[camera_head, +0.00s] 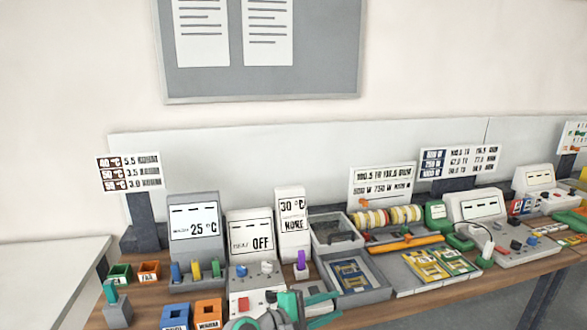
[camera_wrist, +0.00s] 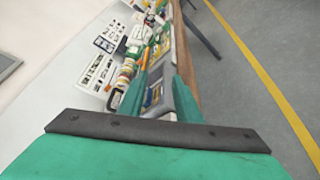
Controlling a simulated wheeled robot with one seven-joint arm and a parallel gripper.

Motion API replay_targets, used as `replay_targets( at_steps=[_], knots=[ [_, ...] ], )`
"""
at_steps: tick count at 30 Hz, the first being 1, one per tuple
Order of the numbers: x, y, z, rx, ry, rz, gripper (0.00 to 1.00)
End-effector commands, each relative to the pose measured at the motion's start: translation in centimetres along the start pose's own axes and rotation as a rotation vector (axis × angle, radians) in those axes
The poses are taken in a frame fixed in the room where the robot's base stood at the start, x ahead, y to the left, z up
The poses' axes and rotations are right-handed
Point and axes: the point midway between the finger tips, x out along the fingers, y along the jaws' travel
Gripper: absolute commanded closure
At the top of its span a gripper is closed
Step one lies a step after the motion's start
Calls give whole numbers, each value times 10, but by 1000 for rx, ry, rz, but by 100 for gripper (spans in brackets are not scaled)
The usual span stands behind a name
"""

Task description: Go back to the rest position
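My gripper (camera_head: 333,307) shows at the bottom middle of the head view, low over the front of the workbench (camera_head: 105,318). Its teal fingers point right, with a gap between them. In the wrist view my gripper (camera_wrist: 160,78) also has its two teal fingers apart, and the bench equipment shows between and beyond them. I see nothing held. The rest of my arm is mostly out of view below the frame.
Display units (camera_head: 194,228) and sign boards (camera_head: 382,186) line the bench. A grey tray (camera_head: 378,293), orange bins (camera_head: 208,311) and a red-button box (camera_head: 256,303) stand near my gripper. A yellow floor line (camera_wrist: 262,72) crosses open floor beside the bench.

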Motion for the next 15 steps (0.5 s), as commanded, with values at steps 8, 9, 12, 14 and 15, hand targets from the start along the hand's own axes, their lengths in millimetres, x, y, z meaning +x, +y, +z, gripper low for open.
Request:
replay_targets(
  at_steps=[8, 9, 12, 14, 15],
  knots=[
    [4, -37, -15, 22, 70, 26, 69],
    [4, -43, -17, 27, 82, 29, 69],
    [4, -60, -23, 43, 118, 40, 69],
    [4, -73, -27, 55, 144, 45, 69],
    [4, -82, -30, 63, 162, 49, 69]
  ],
)
